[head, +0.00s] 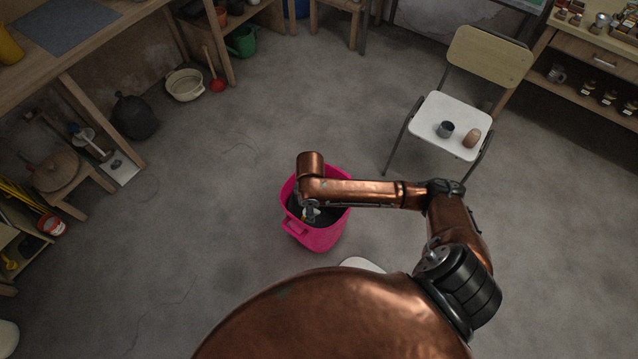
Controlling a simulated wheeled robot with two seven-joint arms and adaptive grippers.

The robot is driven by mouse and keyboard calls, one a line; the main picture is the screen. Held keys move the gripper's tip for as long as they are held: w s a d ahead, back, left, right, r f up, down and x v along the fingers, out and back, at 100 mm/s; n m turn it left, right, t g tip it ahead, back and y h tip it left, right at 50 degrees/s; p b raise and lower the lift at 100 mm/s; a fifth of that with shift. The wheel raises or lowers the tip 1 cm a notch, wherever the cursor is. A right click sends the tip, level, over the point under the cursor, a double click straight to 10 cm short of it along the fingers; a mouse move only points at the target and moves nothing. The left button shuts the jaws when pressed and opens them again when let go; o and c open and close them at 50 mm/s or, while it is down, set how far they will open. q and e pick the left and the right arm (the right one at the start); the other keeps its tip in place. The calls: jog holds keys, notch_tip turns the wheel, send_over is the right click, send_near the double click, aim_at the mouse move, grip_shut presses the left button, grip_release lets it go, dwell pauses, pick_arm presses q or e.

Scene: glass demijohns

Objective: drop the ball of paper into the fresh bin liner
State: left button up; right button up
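A bright pink bin (325,238) with a dark liner (296,206) inside stands on the floor near the middle of the head view. My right arm reaches in from the right, and my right gripper (311,209) points down over the bin's mouth. A small pale patch, perhaps the ball of paper (312,215), shows at the fingertips against the dark liner. It is too small to tell whether the fingers hold it or it lies lower down. The wrist hides part of the bin's opening. My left gripper is not in view.
A chair (458,112) with a grey cup (445,129) and a brown cup (472,138) on its white seat stands to the right. A white edge (361,264) shows just below the bin. Workbenches line the left and upper right. The floor around the bin is mostly clear.

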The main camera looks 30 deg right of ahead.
pick_arm(q)
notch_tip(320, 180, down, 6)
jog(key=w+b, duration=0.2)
jog(key=b, duration=0.6)
pick_arm(e)
jog(key=w+d+f+n+b, duration=0.1)
jog(key=w+d+f+n, duration=0.3)
jog(key=w+f+n, duration=0.1)
jog(key=w+d+f+n+b, duration=0.1)
jog(key=w+d+f+n, duration=0.4)
jog(key=f, duration=0.5)
jog(key=w+d+f+n+b, duration=0.2)
jog(key=w+d+f+n, duration=0.2)
jog(key=f+n, duration=0.3)
jog(key=shift+w+d+f+n, duration=0.2)
jog(key=shift+w+f+n, duration=0.15)
jog(key=shift+n, duration=0.55)
jog(key=shift+w+f, duration=0.1)
jog(key=shift+f, duration=0.1)
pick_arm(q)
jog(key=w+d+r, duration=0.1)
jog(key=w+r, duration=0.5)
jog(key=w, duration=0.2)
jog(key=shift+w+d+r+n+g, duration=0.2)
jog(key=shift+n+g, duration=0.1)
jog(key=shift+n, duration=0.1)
pick_arm(e)
jog(key=o, duration=0.8)
